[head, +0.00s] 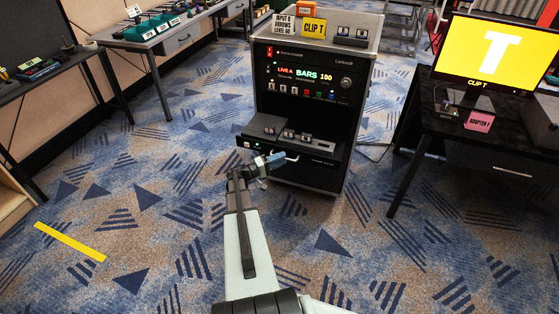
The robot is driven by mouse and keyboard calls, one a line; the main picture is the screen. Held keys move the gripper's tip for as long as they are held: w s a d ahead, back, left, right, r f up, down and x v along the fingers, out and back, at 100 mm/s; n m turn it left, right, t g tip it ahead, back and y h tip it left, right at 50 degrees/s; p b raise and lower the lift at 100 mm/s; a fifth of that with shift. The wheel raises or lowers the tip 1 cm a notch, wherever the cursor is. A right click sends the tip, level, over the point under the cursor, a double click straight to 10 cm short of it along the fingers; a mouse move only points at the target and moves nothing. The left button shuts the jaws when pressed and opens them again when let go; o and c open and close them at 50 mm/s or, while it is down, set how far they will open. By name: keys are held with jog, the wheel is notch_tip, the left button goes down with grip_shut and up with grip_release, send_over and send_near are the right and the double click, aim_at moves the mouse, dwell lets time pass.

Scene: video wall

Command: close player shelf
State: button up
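The rack cabinet (337,160) stands in the middle of the head view. Its player shelf (265,127) is a dark tray low in the rack, with several grey blocks on it, and it appears to stick out toward me. A small green light shows at the left of its front face. My gripper (282,162) is at the shelf's front, near the middle of its face. Whether it touches the front is unclear. The fingers are small and partly blend with the dark front, so I cannot see whether they are open or shut.
The rack top carries a yellow CLIP T sign (313,28) and small units. A black table (470,133) with a yellow T monitor (494,52) stands close on the right. Desks with equipment line the left. The patterned carpet (150,220) in front is clear, with a yellow floor strip (70,242).

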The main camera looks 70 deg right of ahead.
grip_shut()
dwell(0.4)
